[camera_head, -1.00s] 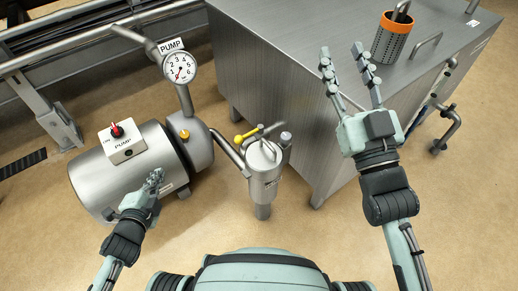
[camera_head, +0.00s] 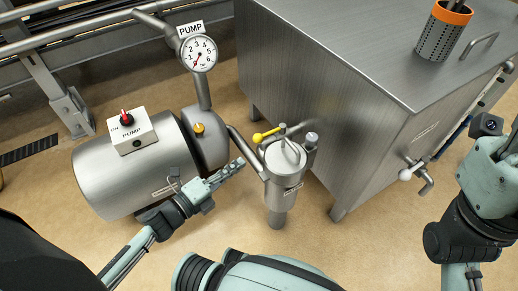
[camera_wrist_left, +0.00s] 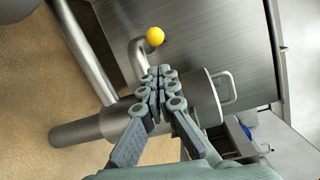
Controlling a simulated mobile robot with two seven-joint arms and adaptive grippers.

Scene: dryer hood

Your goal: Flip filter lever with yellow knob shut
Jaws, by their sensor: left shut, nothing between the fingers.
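My left gripper (camera_head: 238,164) is shut and empty, left of the filter and below the knob, apart from the knob. In the left wrist view the yellow knob (camera_wrist_left: 155,36) shows just beyond the shut fingertips (camera_wrist_left: 160,72), and the filter lies partly hidden behind the fingers. My right arm is at the right edge; its fingers are out of the picture.
The pump (camera_head: 125,170) with its red switch (camera_head: 126,118) and a gauge (camera_head: 199,54) stand left and behind. A large steel tank (camera_head: 330,80) stands behind and right of the filter. A pipe (camera_head: 246,151) joins pump and filter. Open floor lies in front.

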